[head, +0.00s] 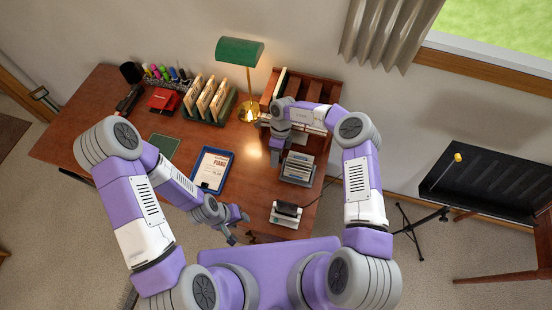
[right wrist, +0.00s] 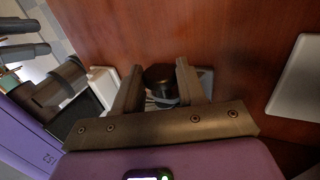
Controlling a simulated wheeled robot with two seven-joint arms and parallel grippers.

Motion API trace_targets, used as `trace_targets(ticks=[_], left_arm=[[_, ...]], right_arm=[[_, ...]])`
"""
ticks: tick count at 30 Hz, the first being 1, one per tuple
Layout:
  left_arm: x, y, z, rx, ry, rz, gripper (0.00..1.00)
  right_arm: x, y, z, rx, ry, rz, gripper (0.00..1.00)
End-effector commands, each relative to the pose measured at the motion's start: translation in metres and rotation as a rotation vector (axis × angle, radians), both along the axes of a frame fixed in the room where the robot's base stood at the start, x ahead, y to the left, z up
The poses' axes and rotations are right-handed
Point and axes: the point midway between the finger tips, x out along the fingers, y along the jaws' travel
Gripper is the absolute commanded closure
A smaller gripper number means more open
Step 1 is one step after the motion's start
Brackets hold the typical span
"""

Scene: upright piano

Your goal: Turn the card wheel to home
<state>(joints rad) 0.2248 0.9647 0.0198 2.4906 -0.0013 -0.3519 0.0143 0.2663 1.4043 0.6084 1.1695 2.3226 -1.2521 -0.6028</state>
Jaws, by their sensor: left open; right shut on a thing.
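The card wheel (head: 298,166) stands on the right part of the desk, a grey stand with a row of pale cards. My right gripper (head: 275,155) reaches down at its left side. In the right wrist view, the two fingers of my right gripper (right wrist: 160,90) are shut on a dark round knob (right wrist: 160,74), one finger on each side. The cards' print is too small to read, so I cannot tell which card faces front. My left gripper (head: 238,230) is open and empty, low near the desk's front edge, apart from the wheel.
A black-and-white device (head: 286,213) stands in front. Behind are a brass lamp (head: 240,52) with a green shade, a green card rack (head: 209,104) and a wooden sorter (head: 318,92). The desk (head: 85,113) has bare room at left.

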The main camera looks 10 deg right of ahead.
Motion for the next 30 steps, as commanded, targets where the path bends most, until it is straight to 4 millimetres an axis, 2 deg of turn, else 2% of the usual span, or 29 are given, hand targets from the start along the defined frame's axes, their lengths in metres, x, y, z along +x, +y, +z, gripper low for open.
trace_targets(ticks=[1,3,14,15,19,30], left_arm=[[0.0,0.0001,-0.0078,0.0,0.0,0.0,0.55],[0.0,0.0,-0.0105,0.0,0.0,0.0,0.55],[0.0001,0.0001,-0.0102,0.0,0.0,0.0,0.55],[0.0002,0.0001,-0.0102,0.0,0.0,0.0,0.55],[0.0001,0.0001,-0.0102,0.0,0.0,0.0,0.55],[0.0002,0.0001,-0.0105,0.0,0.0,0.0,0.55]], right_arm=[[0.0012,0.0005,-0.0046,0.011,0.018,-0.004,0.9],[0.0012,0.0002,-0.0035,0.021,0.041,-0.003,0.9],[0.001,-0.0004,-0.0001,0.028,0.056,0.0,0.9],[0.001,-0.0004,-0.0001,0.028,0.056,0.0,0.58],[0.0008,-0.0003,-0.0002,0.027,0.057,0.0,0.38],[0.0033,-0.0013,0.0044,0.026,0.055,0.0,0.37]])
